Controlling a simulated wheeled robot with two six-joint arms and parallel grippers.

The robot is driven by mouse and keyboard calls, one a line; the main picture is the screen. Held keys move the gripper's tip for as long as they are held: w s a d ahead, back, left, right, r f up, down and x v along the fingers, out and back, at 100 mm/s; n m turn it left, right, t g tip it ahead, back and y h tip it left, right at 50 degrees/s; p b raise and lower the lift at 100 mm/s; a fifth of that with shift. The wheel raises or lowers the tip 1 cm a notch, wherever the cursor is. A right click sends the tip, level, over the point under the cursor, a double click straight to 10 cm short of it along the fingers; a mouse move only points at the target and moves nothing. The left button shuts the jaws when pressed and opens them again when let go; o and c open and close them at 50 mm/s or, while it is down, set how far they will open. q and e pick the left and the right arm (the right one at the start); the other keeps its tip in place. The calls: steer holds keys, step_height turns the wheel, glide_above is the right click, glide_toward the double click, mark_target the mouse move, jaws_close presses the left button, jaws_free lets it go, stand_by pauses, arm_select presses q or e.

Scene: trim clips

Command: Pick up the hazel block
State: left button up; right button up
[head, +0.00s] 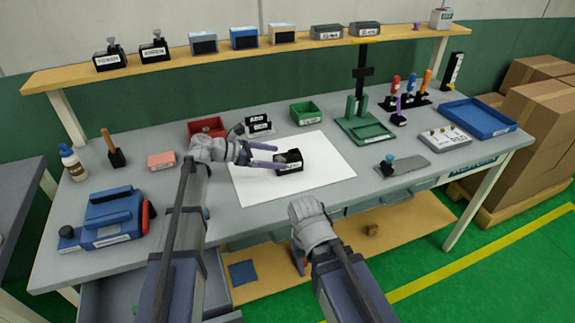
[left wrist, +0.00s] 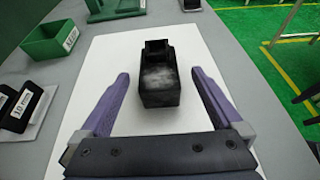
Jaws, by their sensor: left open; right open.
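A black block (head: 289,161) with a pale label lies on the white sheet (head: 325,180) on the workbench; the label is too small to read here, so I cannot confirm the name hazel. In the left wrist view the block (left wrist: 158,85) has a raised narrower part at its far end and a greyish worn top. My left gripper (head: 279,157) is open, with its purple fingers reaching to the block from the left. In the left wrist view its fingertips (left wrist: 160,76) stand either side of the block, with gaps. My right gripper (head: 299,264) is in front of the bench edge, pointing down.
Similar black labelled blocks (head: 110,62) stand on the back shelf (head: 200,57). Around the sheet are a red bin (head: 207,127), a green bin (head: 305,113), a black label holder (head: 259,125), a green stand (head: 365,130) and a grey plate (head: 405,164). Most of the sheet is bare.

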mark_target(282, 158)
arm_select(q)
steer(key=shift+f+b+x, duration=0.15)
steer(key=shift+b+x, duration=0.5)
steer(key=shift+x, duration=0.8)
steer(key=shift+f+b+x, duration=0.2)
steer(key=shift+b+x, duration=0.4)
steer(key=shift+x, duration=0.8)
steer(key=shift+a, duration=0.15)
steer(key=c, duration=1.5)
steer(key=shift+w+r, duration=0.1)
steer(key=shift+r, duration=0.1)
step_height(282, 158, up, 10)
steer(key=p, duration=1)
steer(key=shift+f, duration=0.1)
